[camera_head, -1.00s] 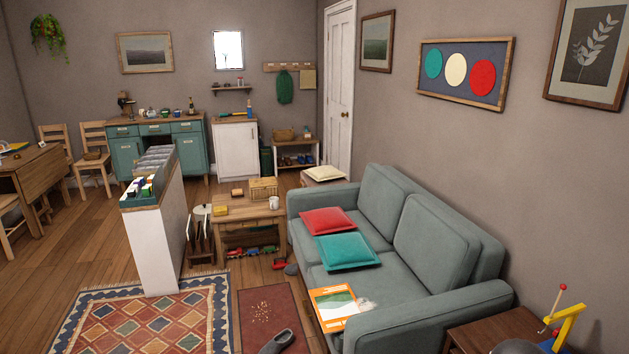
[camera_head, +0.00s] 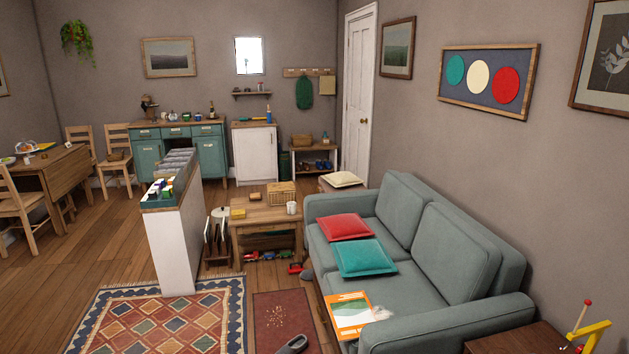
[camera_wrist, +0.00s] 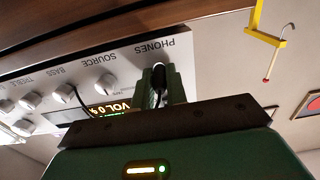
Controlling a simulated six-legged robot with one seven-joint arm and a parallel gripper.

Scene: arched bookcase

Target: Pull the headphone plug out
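In the wrist view a pale amplifier front (camera_wrist: 115,75) appears upside down, with a PHONES label, several white knobs and a lit display. The dark headphone plug (camera_wrist: 159,86) is at the PHONES end of the panel. My green gripper (camera_wrist: 160,78) is at the plug, its fingers close on both sides of it, and it looks shut on it. How deep the plug sits in its socket is hidden by the fingers. A thin dark cable (camera_wrist: 80,100) crosses the panel near the display. Neither my gripper nor the amplifier shows in the head view.
A yellow stand with a red-tipped rod (camera_wrist: 262,30) is right of the amplifier in the wrist view. The head view shows a grey sofa (camera_head: 400,290), a low wooden table (camera_head: 265,215), a white divider (camera_head: 170,245) and a patterned rug (camera_head: 160,325). Bare floor lies at left.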

